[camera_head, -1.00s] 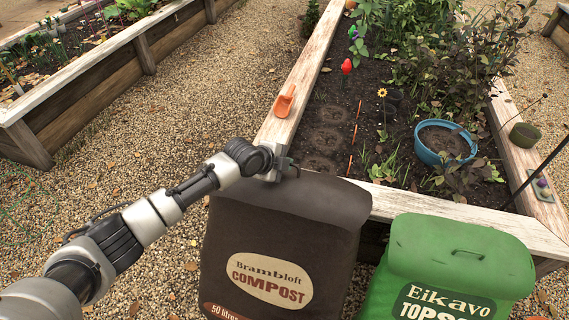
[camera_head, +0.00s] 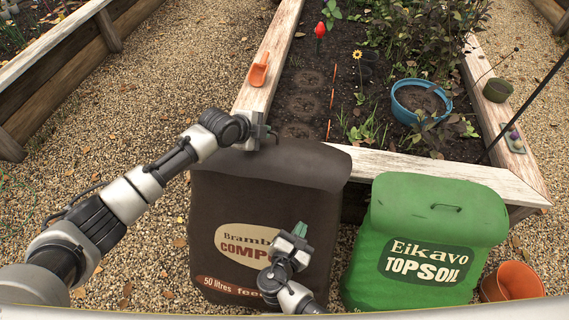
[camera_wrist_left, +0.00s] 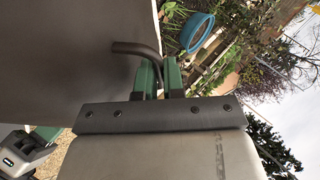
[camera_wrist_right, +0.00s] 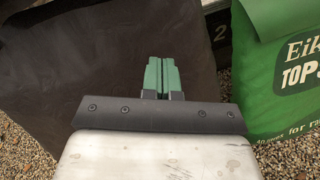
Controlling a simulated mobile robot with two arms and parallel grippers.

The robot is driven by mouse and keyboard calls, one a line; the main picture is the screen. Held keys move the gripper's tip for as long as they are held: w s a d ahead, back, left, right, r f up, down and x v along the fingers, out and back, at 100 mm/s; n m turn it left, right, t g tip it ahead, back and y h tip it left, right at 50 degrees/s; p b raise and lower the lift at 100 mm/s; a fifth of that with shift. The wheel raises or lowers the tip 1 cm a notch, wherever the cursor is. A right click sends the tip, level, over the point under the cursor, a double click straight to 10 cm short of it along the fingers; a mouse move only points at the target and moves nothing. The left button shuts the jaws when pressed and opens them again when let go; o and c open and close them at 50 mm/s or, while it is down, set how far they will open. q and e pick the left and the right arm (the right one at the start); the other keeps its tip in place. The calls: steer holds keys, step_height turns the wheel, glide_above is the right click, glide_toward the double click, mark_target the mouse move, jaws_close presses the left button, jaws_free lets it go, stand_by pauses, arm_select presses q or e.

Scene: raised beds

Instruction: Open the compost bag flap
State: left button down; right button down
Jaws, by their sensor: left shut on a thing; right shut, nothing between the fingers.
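The dark brown compost bag (camera_head: 215,215) stands upright at the front of the raised bed. Its flap (camera_head: 310,165) lies across the top. My left gripper (camera_head: 271,135) is at the flap's far edge. In the left wrist view its green fingers (camera_wrist_left: 160,78) are shut on a dark curved handle (camera_wrist_left: 128,47) beside the brown bag surface. In the head view the arm hides that handle. My right gripper (camera_head: 300,230) is shut and empty in front of the bag's label. In the right wrist view its closed green fingertips (camera_wrist_right: 162,75) point at the bag's dark front.
A green topsoil bag (camera_head: 385,235) with a handle on its flap stands to the right. An orange pot (camera_head: 512,282) sits beyond it on the gravel. The bed's wooden rim (camera_head: 440,170) runs behind the bags. An orange scoop (camera_head: 258,72) and blue pot (camera_head: 395,102) are farther back.

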steer(key=w+a+r+n+t+y, duration=0.1)
steer(key=a+r+n+t+y, duration=0.1)
steer(key=a+r+n+t, duration=0.35)
glide_toward(287, 153)
steer(key=w+f, duration=0.3)
steer(key=w, duration=0.2)
steer(key=shift+n, duration=0.45)
steer(key=shift+w+d+r, duration=0.35)
steer(key=shift+w+r, duration=0.2)
steer(key=shift+r, duration=0.25)
steer(key=shift+w+d+r, duration=0.3)
steer(key=shift+w+r, duration=0.2)
steer(key=shift+r, duration=0.3)
